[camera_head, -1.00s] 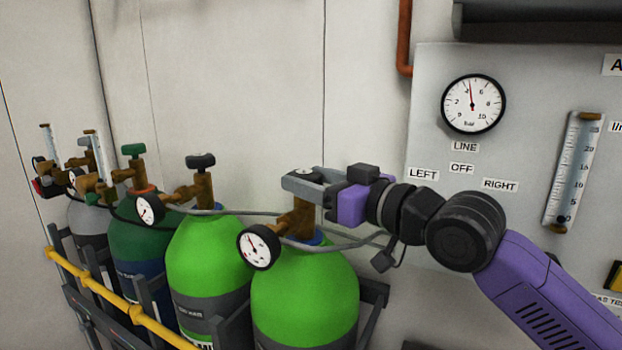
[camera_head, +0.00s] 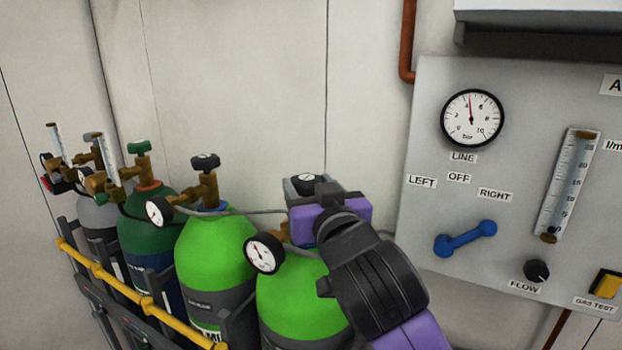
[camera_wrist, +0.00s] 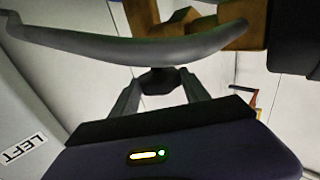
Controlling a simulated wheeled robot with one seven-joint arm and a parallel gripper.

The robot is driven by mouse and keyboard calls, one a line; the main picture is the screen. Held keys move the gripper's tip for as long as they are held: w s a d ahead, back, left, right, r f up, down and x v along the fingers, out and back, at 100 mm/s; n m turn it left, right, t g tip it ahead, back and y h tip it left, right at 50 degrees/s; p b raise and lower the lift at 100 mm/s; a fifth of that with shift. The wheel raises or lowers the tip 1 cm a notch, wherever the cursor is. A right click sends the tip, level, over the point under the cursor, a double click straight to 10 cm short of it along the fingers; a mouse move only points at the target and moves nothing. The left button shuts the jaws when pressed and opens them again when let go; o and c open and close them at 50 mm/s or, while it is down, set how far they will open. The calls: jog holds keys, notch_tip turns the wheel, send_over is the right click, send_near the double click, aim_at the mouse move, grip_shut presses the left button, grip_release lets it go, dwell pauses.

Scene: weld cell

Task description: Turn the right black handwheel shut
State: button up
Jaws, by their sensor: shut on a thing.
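The right black handwheel (camera_head: 306,178) tops the brass valve of the right bright green cylinder (camera_head: 300,300). My gripper (camera_head: 303,187) is shut on it from the near side, and the purple gripper body hides most of the valve. In the wrist view the dark handwheel (camera_wrist: 158,80) sits between my two fingers (camera_wrist: 160,95). The left black handwheel (camera_head: 206,162) stands free on the neighbouring bright green cylinder (camera_head: 214,250).
A grey hose (camera_wrist: 130,46) crosses close in front of the wrist camera. A gauge (camera_head: 263,254) sits left of my wrist. A yellow rail (camera_head: 135,297) fronts the cylinders. The panel at right carries a blue lever (camera_head: 465,239) pointing toward RIGHT, and a line gauge (camera_head: 472,118).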

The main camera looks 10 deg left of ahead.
jog(key=m+h, duration=0.1)
jog(key=h, duration=0.1)
jog(key=m+t+h, duration=0.1)
jog(key=m+h, duration=0.1)
jog(key=shift+s+a+f+h, duration=0.1)
jog(key=shift+s+a+h, duration=0.05)
jog(key=shift+a+h, duration=0.25)
jog(key=shift+m+t+h+b, duration=0.3)
jog(key=shift+m+h+b, duration=0.45)
jog(key=shift+m+h, duration=0.8)
jog(key=shift+h, duration=0.65)
jog(key=o, duration=1.4)
jog(key=shift+c, duration=0.2)
jog(key=s+b, duration=0.1)
jog(key=s, duration=0.6)
jog(key=shift+s+a+b, duration=0.3)
jog(key=shift+a+b, duration=0.05)
jog(key=shift+b, duration=0.05)
jog(key=shift+o, duration=0.2)
